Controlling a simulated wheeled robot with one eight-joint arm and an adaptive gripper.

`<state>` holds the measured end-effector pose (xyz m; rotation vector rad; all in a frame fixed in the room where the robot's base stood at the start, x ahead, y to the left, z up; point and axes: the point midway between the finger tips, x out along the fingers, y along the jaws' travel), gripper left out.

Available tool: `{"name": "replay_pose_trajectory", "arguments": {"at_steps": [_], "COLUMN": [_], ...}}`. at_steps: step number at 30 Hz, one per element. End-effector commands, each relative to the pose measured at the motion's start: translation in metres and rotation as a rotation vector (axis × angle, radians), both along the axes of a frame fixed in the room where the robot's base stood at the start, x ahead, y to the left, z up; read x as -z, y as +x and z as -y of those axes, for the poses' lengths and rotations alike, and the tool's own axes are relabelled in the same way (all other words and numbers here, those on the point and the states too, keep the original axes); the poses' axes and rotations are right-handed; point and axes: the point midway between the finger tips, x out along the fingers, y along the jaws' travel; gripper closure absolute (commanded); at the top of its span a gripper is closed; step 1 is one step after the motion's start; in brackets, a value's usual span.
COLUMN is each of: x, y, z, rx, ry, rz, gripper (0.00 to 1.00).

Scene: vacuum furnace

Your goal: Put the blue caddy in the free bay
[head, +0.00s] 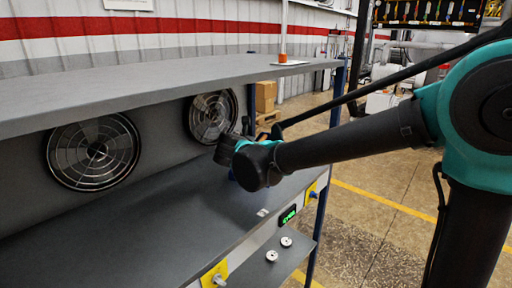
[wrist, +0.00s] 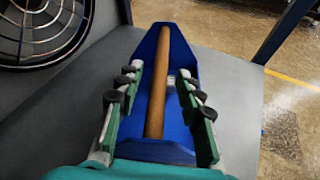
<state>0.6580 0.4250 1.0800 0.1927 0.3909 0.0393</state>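The blue caddy (wrist: 178,101) stands on the grey shelf in the wrist view, with a brown rod-like handle (wrist: 158,80) running along its middle. My gripper (wrist: 160,90) is open, with one finger on each side of the handle and visible gaps between handle and fingers. The fingers overlap the caddy's sides in the picture; I cannot tell whether they touch it. In the head view my gripper (head: 232,150) is over the right end of the lower shelf, and it hides nearly all of the caddy. No bay is clearly marked off in either view.
The lower grey shelf (head: 130,235) is bare to the left of my gripper. An upper shelf (head: 150,88) hangs above it. Two round fans (head: 95,152) are in the back wall. A blue post (head: 322,215) stands at the right end, with open floor beyond.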

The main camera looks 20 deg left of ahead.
Motion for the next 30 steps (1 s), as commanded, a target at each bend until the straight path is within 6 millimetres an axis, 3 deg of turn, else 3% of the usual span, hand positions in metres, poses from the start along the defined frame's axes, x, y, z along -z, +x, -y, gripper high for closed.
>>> {"name": "replay_pose_trajectory", "arguments": {"at_steps": [9,15,26,30], "x": [-0.024,-0.034,-0.036,-0.021], "y": [-0.061,-0.085,-0.089,-0.072], "z": [0.004,0.006,0.010,0.039], "rx": [-0.003,-0.002,0.008,0.085], "ry": [0.001,0.001,0.006,0.075], "rz": [0.000,-0.001,-0.005,-0.052], "gripper": [0.63,0.63,0.63,0.63]}}
